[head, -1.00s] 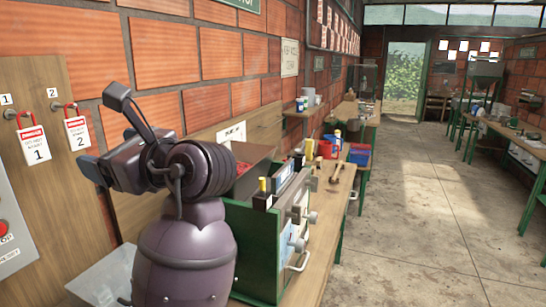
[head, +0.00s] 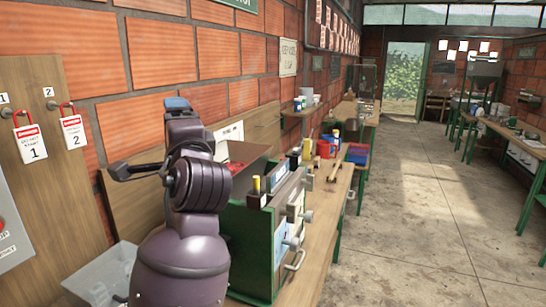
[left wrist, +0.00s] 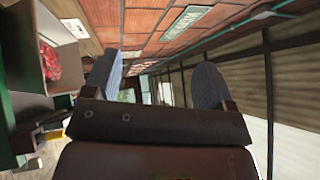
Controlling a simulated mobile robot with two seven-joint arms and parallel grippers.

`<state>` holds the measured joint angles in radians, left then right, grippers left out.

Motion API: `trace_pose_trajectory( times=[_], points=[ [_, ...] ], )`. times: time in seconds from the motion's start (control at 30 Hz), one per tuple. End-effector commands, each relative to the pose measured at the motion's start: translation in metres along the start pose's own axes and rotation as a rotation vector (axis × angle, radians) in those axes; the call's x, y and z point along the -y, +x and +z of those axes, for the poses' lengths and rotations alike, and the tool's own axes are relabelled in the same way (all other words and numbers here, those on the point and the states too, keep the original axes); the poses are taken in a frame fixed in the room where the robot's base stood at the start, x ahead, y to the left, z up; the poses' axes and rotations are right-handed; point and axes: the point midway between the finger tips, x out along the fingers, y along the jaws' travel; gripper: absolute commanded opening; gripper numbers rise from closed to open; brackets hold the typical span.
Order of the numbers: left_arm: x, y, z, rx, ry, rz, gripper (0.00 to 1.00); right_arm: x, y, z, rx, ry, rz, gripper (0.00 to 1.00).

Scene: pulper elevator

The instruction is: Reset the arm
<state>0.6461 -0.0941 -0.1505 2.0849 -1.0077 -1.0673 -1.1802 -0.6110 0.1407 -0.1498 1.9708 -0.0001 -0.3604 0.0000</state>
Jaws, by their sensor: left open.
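My left arm rises in the foreground of the head view. Its gripper (head: 178,104) points up and away from me, in front of the brick wall and clear of the bench. In the left wrist view the gripper (left wrist: 157,80) has its two blue-grey fingers wide apart with nothing between them. The fingers point along the wall and touch nothing that I can see. My right gripper is not in either view.
Two red padlocks with tags 1 (head: 32,143) and 2 (head: 72,132) hang on a wooden board at left. A green cabinet (head: 248,252) stands on the bench beside my arm. A clear bin (head: 105,275) sits low at left. The concrete floor (head: 410,230) at right is open.

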Motion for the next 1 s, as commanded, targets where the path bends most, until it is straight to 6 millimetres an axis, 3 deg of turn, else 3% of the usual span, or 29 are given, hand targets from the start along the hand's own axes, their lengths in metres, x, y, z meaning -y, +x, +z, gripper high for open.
trace_pose_trajectory(
  times=[0.27, 0.47, 0.73, 1.0],
  points=[
    [-0.090, -0.009, -0.029, -0.287, -0.571, 0.106, 0.78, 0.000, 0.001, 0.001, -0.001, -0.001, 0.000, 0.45],
    [-0.185, -0.039, -0.025, -0.390, -1.002, 0.323, 0.78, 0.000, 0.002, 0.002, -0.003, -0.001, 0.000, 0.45],
    [-0.307, -0.103, 0.017, -0.321, -1.385, 0.606, 0.78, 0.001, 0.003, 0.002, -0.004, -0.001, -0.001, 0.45],
    [-0.414, -0.191, 0.087, -0.126, -1.470, 0.814, 0.78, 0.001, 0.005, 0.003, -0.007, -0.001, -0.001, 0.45]
  ],
)
